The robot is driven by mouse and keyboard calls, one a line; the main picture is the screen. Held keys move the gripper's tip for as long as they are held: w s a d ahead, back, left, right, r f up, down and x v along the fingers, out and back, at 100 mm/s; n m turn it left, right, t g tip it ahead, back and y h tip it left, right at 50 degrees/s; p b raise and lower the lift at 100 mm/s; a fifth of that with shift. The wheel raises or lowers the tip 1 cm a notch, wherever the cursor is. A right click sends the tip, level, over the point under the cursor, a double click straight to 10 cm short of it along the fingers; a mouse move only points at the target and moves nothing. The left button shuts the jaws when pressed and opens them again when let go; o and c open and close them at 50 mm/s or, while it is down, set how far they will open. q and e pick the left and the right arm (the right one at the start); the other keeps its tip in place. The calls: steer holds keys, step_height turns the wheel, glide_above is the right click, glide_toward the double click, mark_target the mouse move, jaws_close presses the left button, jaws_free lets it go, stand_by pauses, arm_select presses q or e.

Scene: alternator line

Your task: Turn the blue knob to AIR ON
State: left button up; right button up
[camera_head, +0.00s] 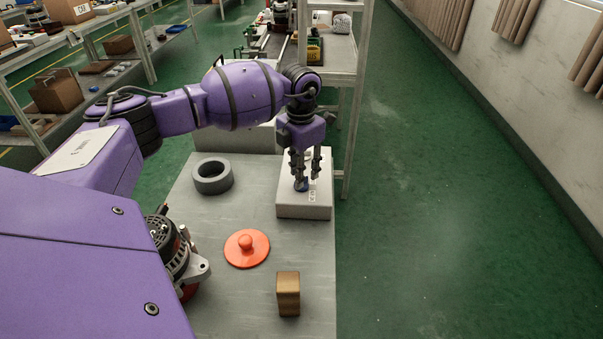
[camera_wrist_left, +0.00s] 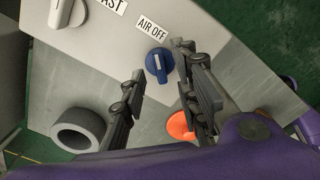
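The blue knob (camera_head: 301,185) sits on the pale control box (camera_head: 289,210) at the table's far right corner. In the left wrist view the blue knob (camera_wrist_left: 157,70) has a white line running roughly toward the "AIR OFF" label (camera_wrist_left: 152,28). No "AIR ON" label is readable. My left gripper (camera_head: 305,178) points down over the box. In the left wrist view its two fingers (camera_wrist_left: 161,72) are apart, one on each side of the knob, with visible gaps. I cannot tell whether a fingertip touches it. My right gripper is not in view.
A white knob (camera_wrist_left: 66,12) with a label ending in "AST" is on the same box. The table holds a grey ring (camera_head: 213,177), a red disc with a handle (camera_head: 246,249), a brown block (camera_head: 288,293) and an alternator (camera_head: 177,252). A shelf rack (camera_head: 347,130) stands behind the box.

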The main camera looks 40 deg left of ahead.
arm_select(q)
steer(key=shift+f, duration=0.85)
steer(key=c, duration=0.7)
jaws_close()
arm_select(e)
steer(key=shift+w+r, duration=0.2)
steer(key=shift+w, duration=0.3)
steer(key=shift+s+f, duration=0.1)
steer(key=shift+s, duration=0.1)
